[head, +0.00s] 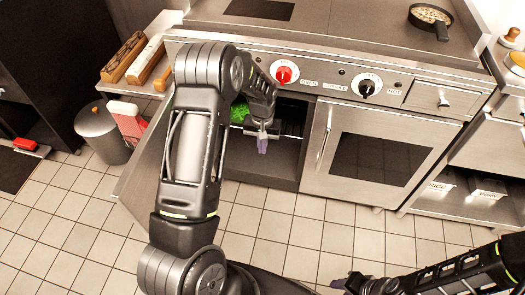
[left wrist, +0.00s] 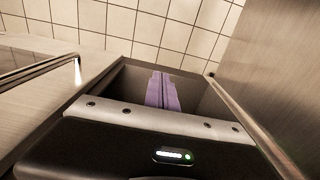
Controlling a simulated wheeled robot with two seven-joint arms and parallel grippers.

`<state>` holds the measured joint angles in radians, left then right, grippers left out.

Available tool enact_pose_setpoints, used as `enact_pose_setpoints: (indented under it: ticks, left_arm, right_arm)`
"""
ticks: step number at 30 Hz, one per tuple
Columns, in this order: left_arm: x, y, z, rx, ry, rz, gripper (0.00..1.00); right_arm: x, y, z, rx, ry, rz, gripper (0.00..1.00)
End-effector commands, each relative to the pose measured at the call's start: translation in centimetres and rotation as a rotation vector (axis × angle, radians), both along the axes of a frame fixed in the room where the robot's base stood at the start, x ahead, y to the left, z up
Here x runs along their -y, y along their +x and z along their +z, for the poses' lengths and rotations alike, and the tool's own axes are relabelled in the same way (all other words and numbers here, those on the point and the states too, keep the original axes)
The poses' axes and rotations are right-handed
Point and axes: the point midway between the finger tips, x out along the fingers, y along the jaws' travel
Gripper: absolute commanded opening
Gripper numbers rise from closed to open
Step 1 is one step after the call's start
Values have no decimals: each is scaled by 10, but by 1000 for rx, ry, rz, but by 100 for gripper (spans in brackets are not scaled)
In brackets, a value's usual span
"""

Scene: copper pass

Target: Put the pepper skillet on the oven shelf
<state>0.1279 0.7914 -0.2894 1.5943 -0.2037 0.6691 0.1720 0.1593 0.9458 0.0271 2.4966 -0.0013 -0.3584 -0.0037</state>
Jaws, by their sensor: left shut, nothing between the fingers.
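My left gripper (head: 262,146) is shut and empty at the mouth of the open oven compartment (head: 271,173). Its purple fingers (left wrist: 162,92) show pressed together in the left wrist view. A bright green heap (head: 239,111) sits inside the oven, just left of the gripper and partly hidden by my arm; whether it lies in a skillet cannot be seen. A dark skillet (head: 441,33) with pale contents stands on the stove top at the back right. My right gripper (head: 342,284) is low at the bottom edge, its jaws unclear.
The oven door (head: 139,176) stands open to the left, partly behind my left arm. A closed oven door (head: 380,157) is right of the opening. A grey bin (head: 103,132) stands on the left. The tiled floor (head: 290,232) in front is clear.

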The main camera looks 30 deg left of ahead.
Motion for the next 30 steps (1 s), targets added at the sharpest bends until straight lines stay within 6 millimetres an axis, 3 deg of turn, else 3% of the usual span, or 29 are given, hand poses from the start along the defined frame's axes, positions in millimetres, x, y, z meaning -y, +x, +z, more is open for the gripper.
enact_pose_setpoints:
  ticks: [6, 13, 25, 28, 30]
  left_arm:
    - [0, -1, 45, -1, 1, 0, 0]
    - [0, -2, 69, -4, 1, 0, 0]
    - [1, -1, 70, -4, 0, -3, 0]
    - [11, 2, 61, -4, -1, -22, 0]
    - [23, 3, 45, -14, 1, -48, 0]
  right_arm:
    - [0, 1, 4, 1, 1, 1, 36]
    - [0, 1, 5, 1, 0, 1, 36]
    - [0, 1, 3, 1, 0, 1, 36]
    - [0, 1, -6, 1, 0, 1, 36]
    - [0, 1, -17, 2, 0, -1, 36]
